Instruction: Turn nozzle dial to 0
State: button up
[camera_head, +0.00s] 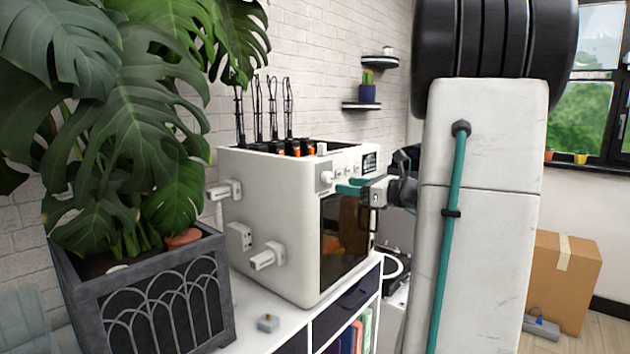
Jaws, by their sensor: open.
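A white boxy machine (265,210) stands on a white shelf unit, with a dark window (345,235) in its front. A round white dial (327,177) sits on the left of its upper front panel, with several smaller knobs to its right. The dial's marks are too small to read, so I cannot tell its setting. My gripper (346,187) has teal fingertips and is open. It is in front of the panel, beside and slightly below the dial. I cannot tell whether it touches the dial. My arm hides the area to the right.
A large leafy plant in a grey planter (200,300) stands at the left. White fittings (265,257) stick out of the machine's left side. A small grey object (267,323) lies on the white top (245,300). A cardboard box (560,275) is on the floor at right.

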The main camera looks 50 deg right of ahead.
aim_at(330, 179)
jog(key=shift+m+t+h, duration=0.3)
jog(key=shift+m+h, duration=0.2)
jog(key=shift+m, duration=0.1)
jog(key=w, duration=0.3)
jog(key=w+d, duration=0.1)
jog(key=w, duration=0.3)
jog(key=shift+d, duration=0.2)
jog(key=c, duration=1)
